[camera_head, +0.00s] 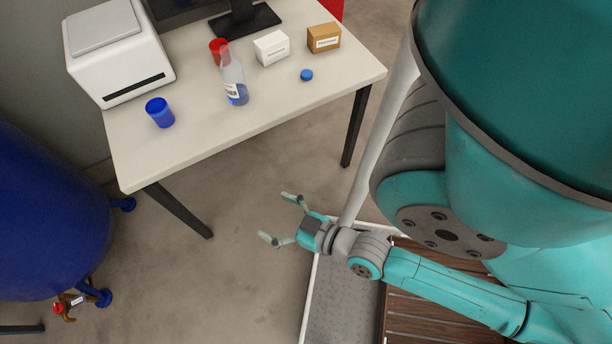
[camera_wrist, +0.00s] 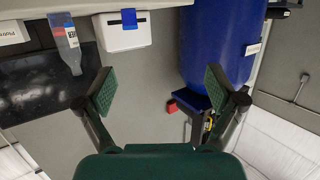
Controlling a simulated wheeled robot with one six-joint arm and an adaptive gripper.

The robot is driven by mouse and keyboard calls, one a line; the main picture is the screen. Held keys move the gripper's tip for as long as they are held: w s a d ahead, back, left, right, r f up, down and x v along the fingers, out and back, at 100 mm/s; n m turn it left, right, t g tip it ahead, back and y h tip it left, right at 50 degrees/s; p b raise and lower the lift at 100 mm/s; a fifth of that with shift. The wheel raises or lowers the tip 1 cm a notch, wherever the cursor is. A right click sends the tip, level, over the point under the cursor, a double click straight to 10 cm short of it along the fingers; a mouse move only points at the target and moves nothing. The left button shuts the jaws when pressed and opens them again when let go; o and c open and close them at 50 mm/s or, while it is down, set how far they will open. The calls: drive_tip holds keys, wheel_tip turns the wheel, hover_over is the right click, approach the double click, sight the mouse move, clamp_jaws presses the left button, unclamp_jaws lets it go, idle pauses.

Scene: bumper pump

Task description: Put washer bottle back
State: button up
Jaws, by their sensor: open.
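A clear bottle (camera_head: 233,84) with a white label and blue liquid at its base stands upright on the white table (camera_head: 205,135). I take it as the washer bottle, but its label cannot be read. A loose blue cap (camera_head: 306,75) lies to its right. The bottle also shows at the upper left of the wrist view (camera_wrist: 66,44). My gripper (camera_head: 274,216) is open and empty above the floor, in front of the table and well apart from the bottle. In the wrist view, nothing is between its fingers (camera_wrist: 159,91).
A blue cup (camera_head: 160,113), a red cup (camera_head: 218,45), a white box (camera_head: 271,48), a brown box (camera_head: 324,38) and a white printer (camera_head: 117,48) stand on the table. A large blue tank (camera_head: 48,215) is at the left. Floor between tank and gripper is clear.

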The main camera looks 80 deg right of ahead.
drive_tip(key=s+a+r+n+y, duration=0.3)
drive_tip(key=s+a+r+y, duration=0.1)
drive_tip(key=s, duration=0.4)
drive_tip(key=shift+a+r, duration=0.75)
drive_tip(key=shift+a, duration=0.3)
